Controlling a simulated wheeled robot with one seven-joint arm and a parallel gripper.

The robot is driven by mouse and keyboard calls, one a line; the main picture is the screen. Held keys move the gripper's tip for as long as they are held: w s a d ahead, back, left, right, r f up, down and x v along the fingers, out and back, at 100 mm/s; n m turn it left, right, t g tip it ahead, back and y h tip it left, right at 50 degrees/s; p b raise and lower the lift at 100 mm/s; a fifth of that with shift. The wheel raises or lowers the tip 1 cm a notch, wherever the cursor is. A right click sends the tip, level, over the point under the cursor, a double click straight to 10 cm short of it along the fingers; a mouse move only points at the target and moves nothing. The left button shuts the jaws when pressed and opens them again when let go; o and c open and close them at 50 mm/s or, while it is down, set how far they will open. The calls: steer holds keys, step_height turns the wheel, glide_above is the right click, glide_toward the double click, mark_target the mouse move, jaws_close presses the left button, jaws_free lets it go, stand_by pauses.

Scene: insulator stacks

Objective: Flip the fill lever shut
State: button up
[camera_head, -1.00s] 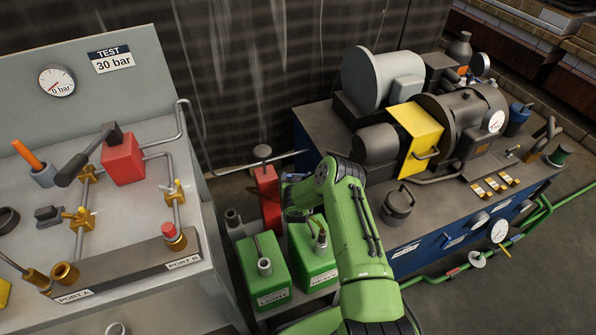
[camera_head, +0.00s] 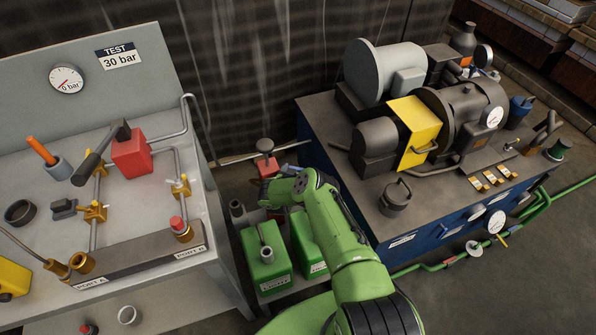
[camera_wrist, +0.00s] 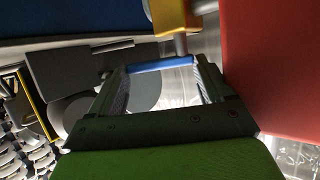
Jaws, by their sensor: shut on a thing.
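In the wrist view a blue lever handle (camera_wrist: 160,64) lies across between my fingertips, below a yellow valve body (camera_wrist: 176,16) with a short grey stem. I take it to be the fill lever. My gripper (camera_wrist: 160,78) is shut on this blue handle. In the head view my green arm reaches left to the red pump post (camera_head: 268,168) behind the green cans; its wrist hides the lever and most of the fingers. In the wrist view a red face (camera_wrist: 280,65) fills the right side, close to my gripper. The lever's exact angle cannot be told.
Two green cans (camera_head: 264,268) stand just below my wrist. The grey test bench (camera_head: 215,270) is at left, the blue machine cabinet (camera_head: 440,228) with a motor and yellow guard at right. A dark corrugated wall closes the back. Grey blocks (camera_wrist: 75,75) crowd the wrist view's left.

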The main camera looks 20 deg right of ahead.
steer(key=o, duration=0.9)
steer(key=shift+d, duration=0.35)
steer(key=shift+o, duration=0.2)
